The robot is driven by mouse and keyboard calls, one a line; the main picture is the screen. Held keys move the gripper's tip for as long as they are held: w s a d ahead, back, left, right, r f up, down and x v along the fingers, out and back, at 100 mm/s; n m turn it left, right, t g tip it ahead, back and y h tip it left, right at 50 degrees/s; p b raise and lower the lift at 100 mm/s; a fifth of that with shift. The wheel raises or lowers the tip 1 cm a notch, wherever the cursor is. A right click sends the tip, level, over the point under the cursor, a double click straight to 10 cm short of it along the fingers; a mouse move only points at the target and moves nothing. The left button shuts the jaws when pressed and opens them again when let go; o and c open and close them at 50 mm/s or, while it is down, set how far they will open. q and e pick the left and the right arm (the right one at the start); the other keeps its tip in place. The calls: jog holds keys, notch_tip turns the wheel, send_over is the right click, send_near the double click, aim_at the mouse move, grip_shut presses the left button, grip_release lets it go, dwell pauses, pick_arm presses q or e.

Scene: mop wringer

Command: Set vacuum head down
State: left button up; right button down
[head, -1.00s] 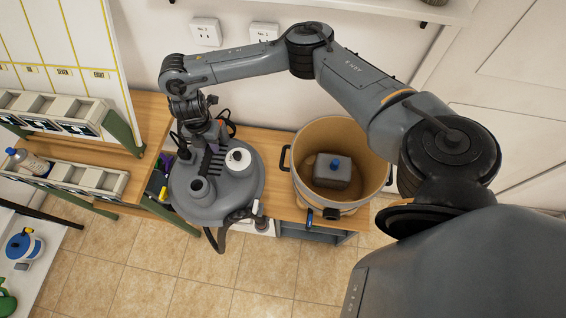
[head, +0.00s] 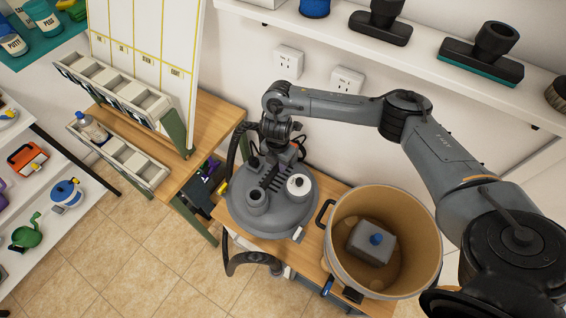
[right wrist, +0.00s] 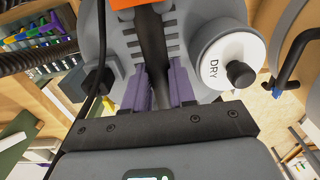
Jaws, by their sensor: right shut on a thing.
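The vacuum head (head: 240,212) is a round grey lid with a ribbed top, a short spout and a white dial (head: 299,185). It is over the wooden bench, left of the tan-lined bucket (head: 424,277); I cannot tell whether its underside touches the bench. My right gripper (head: 279,166) reaches down onto its top. In the right wrist view, the purple fingers (right wrist: 158,88) are shut on the dark handle (right wrist: 153,45) of the vacuum head, beside the dial (right wrist: 226,62) marked DRY. My left gripper is not in view.
The open bucket stands close on the right, with a grey box (head: 371,242) with a blue knob inside. A dark hose (head: 240,262) hangs below the bench front. A rack of bins (head: 125,95) is on the left; a white wall shelf (head: 420,60) is behind.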

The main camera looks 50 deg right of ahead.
aim_at(279, 176)
jog(key=shift+w+f+b, duration=0.1)
jog(key=shift+f+b, duration=0.25)
jog(key=shift+f, duration=2.8)
jog(key=c, duration=1.3)
grip_release()
jog(key=shift+f, duration=0.15)
jog(key=o, duration=0.4)
jog(key=shift+d, duration=0.1)
notch_tip(279, 176, up, 8)
jog(key=shift+f+p, duration=0.2)
jog(key=shift+p, duration=0.4)
